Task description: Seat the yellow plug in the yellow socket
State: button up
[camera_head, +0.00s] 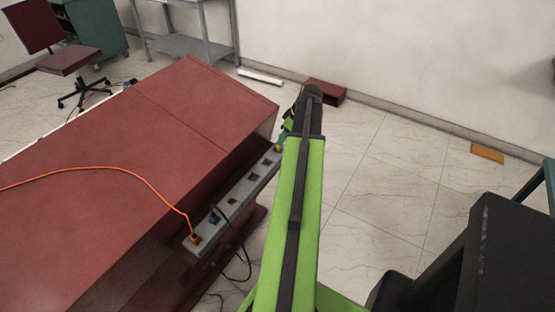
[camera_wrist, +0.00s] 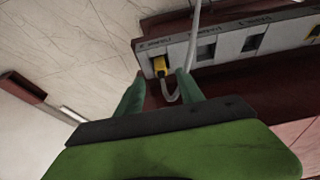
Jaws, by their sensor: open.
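The yellow plug (camera_wrist: 160,64) sits in the end opening of a grey socket strip (camera_wrist: 222,44), with a pale cable looping down and then up from it. In the head view the yellow plug (camera_head: 278,148) is at the strip's far end, near my arm. My gripper (camera_wrist: 160,74) is open, its green fingertips on either side of the plug; I cannot tell whether they touch it. A yellow-marked opening (camera_wrist: 314,33), apparently the yellow socket, is cut by the right edge of the wrist view. In the head view a yellowish opening (camera_head: 233,201) lies nearer along the strip.
Two dark empty openings (camera_wrist: 206,51) lie between the yellow ones. An orange plug (camera_head: 195,238) with orange cable and a blue plug (camera_head: 214,218) with black cable occupy the strip's near end. The strip runs along a large red cabinet (camera_head: 130,170).

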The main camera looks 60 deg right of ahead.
aim_at(279, 149)
jog(key=b+x, duration=0.4)
jog(key=x, duration=0.1)
jog(key=shift+w+f+b, duration=0.15)
jog(key=shift+f+b, duration=0.05)
jog(key=shift+b, duration=0.2)
jog(key=shift+r, duration=0.2)
grip_shut()
